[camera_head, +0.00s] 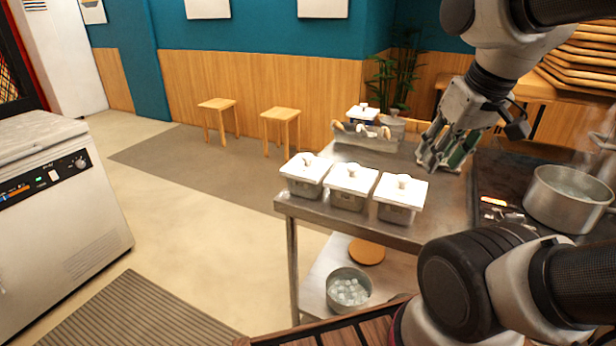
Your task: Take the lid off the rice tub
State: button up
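Three steel tubs with white knobbed lids stand in a row on the front left of the steel table (310,208): a left tub (304,189), a middle tub (346,200) and a right tub (396,214). Their lids, the left lid (293,168), middle lid (341,182) and right lid (410,192), are all seated on top. Their contents are hidden, so I cannot tell which is the rice tub. My gripper (443,166) points down above the table, behind and to the right of the right tub. Its fingers are apart and nothing shows between them.
A steel tray (362,142) with pale-handled items lies behind the tubs, near a small blue-and-white container (360,115). A steel pot (566,200) stands on a dark cooktop (498,170) at right. A bowl of ice-like cubes (348,289) sits on the lower shelf.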

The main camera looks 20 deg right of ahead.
aim_at(306, 167)
jog(key=i+j+z, duration=0.2)
jog(key=j, duration=0.15)
jog(key=j+z, duration=0.2)
jog(key=j, duration=0.15)
jog(key=i+j+z, duration=0.2)
jog(key=j, duration=0.2)
jog(key=j+z, duration=0.2)
jog(key=j, duration=0.2)
